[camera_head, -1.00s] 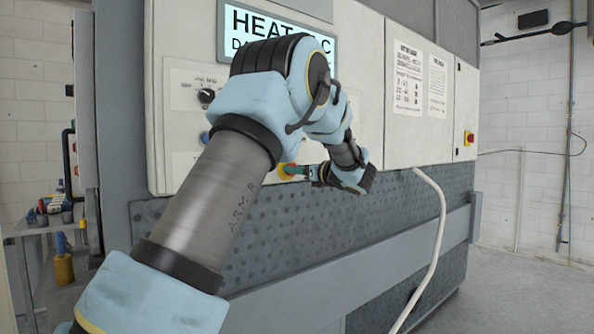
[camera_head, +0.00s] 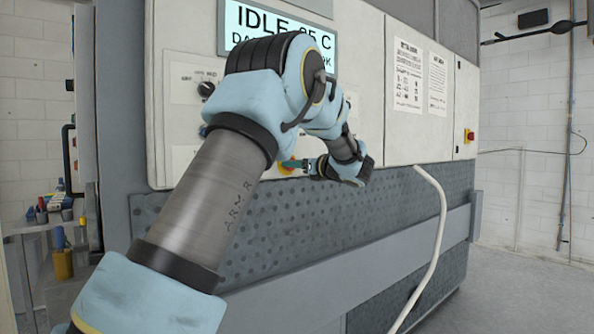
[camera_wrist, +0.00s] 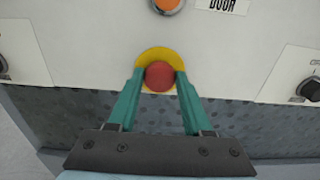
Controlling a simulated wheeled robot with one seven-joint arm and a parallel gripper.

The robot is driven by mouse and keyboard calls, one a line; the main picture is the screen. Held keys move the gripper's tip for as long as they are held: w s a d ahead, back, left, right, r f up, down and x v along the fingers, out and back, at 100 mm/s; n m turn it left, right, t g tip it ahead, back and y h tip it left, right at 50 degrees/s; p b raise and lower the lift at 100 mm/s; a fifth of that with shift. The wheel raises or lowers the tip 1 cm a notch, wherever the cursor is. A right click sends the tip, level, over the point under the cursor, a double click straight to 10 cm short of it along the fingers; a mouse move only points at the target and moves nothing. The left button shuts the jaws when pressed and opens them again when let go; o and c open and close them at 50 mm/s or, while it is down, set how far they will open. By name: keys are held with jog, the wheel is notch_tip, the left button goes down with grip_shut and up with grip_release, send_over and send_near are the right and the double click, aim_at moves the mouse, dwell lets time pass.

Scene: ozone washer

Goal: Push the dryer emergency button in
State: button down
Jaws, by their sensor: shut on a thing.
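The dryer emergency button is a red mushroom head (camera_wrist: 159,75) on a round yellow plate (camera_wrist: 158,55), low on the white machine panel. In the wrist view, the green fingers of my gripper (camera_wrist: 159,82) stand on either side of the red head and are shut on it. In the head view, my gripper (camera_head: 300,164) reaches the panel's lower edge, and only a bit of the yellow plate (camera_head: 284,168) shows beside the fingertips. The display (camera_head: 275,18) reads IDLE, partly hidden by my arm.
An orange round control (camera_wrist: 167,4) sits above the button, beside a DOOR label (camera_wrist: 228,5). A black knob (camera_wrist: 310,90) is at the right. A second red button (camera_head: 469,136) sits on the far right panel. A white hose (camera_head: 437,235) hangs in front of the machine.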

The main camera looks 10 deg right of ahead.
jog(key=shift+w+a+r+b, duration=0.1)
jog(key=shift+w+a+b, duration=0.1)
jog(key=shift+b, duration=0.25)
jog(key=shift+c, duration=1.6)
grip_release()
jog(key=shift+w, duration=0.1)
jog(key=shift+d, duration=0.1)
jog(key=b+v, duration=0.4)
jog(key=v, duration=0.6)
jog(key=shift+s, duration=0.35)
jog(key=shift+s+d, duration=0.1)
jog(key=shift+d, duration=0.1)
